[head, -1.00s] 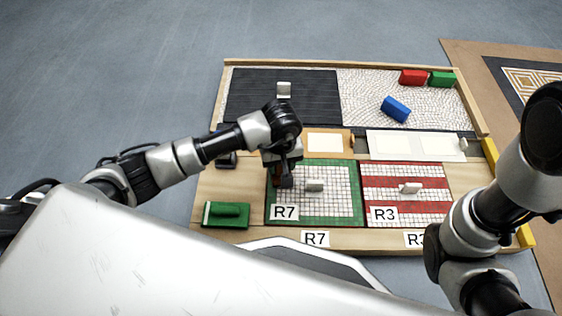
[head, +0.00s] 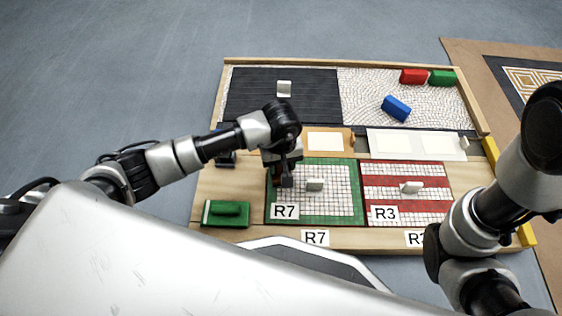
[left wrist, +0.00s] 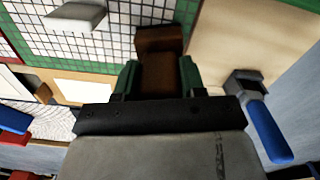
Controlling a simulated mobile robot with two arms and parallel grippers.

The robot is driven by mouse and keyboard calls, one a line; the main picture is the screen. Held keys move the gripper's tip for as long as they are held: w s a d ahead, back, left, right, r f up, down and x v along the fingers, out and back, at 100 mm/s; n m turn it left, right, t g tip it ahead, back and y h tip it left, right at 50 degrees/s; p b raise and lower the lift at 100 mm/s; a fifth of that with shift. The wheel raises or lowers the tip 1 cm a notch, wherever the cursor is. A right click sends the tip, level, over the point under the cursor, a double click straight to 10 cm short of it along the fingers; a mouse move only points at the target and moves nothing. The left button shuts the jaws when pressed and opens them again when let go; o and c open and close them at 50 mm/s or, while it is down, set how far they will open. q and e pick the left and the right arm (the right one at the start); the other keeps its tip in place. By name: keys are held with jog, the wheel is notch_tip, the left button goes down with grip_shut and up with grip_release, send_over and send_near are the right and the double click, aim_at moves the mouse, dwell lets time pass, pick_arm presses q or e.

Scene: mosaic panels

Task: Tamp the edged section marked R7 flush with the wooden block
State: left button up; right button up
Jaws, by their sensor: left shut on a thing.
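The R7 section (head: 338,205) is a white grid panel with a green edge, a white handle (head: 315,185) and an R7 label at its near left corner. My left gripper (head: 284,180) is over the panel's left part. It is shut on the brown wooden block (left wrist: 160,65), which shows between the green-sided fingers in the left wrist view (left wrist: 158,80). The block is over or at the green edge; I cannot tell whether it touches. Of my right arm only links show; its gripper is not in view.
The red-striped R3 panel (head: 432,180) lies right of R7. A green float (head: 227,214) lies at the near left. A blue-handled tool (left wrist: 265,130) lies beside the gripper. Blue (head: 396,108), red (head: 413,76) and green (head: 443,78) blocks lie at the back right.

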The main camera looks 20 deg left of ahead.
dwell(0.6)
pick_arm(q)
jog(key=shift+r+p, duration=2.8)
jog(key=shift+r, duration=0.7)
